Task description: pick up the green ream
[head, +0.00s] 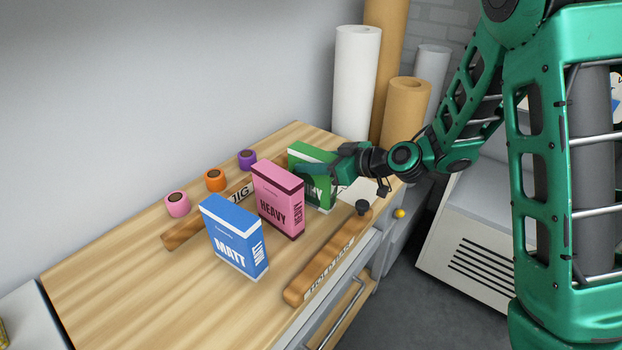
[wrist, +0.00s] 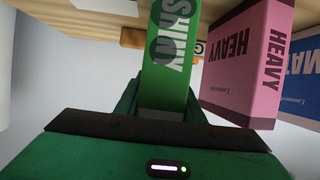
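The green ream (head: 298,158), a green box with white bands, stands upright at the far end of the row on the wooden bench top (head: 100,275). In the wrist view the green ream (wrist: 174,75) shows its SHINY side straight ahead. My gripper (head: 318,172) is at the ream, with a finger across its face in the head view. In the wrist view my gripper (wrist: 163,105) has a finger on each side of the ream, close to its edges. I cannot tell whether both fingers press on it. Part of the ream is hidden behind my gripper.
A pink HEAVY ream (head: 280,203) stands close beside the green one, then a blue MATT ream (head: 236,240). Tape rolls (head: 216,180) and a wooden strip (head: 180,233) lie behind them. A long wooden bar (head: 322,272) lies along the front edge. Tall rolls (head: 356,80) stand beyond.

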